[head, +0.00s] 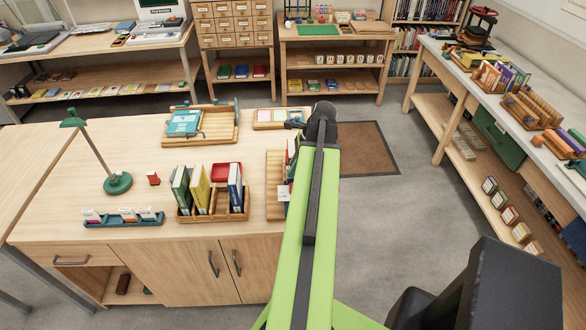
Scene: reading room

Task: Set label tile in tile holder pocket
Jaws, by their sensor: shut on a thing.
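My gripper (295,123) shows as a small dark shape at the far end of my green arm, over the right end of a shallow wooden tray (268,126) with pale tiles (267,115). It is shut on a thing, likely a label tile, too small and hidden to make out. A teal holder (124,221) with several pockets lies near the table's front left edge. White label cards with coloured marks stand in it. My gripper is apart from this holder, well behind it and to its right.
A wooden book rack (208,215), a red tray (225,172), a small red block (153,178) and a green lamp (117,183) stand on the table (130,150). A wooden tray with a teal book (184,123) is at the back. My arm hides part of another rack (274,185).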

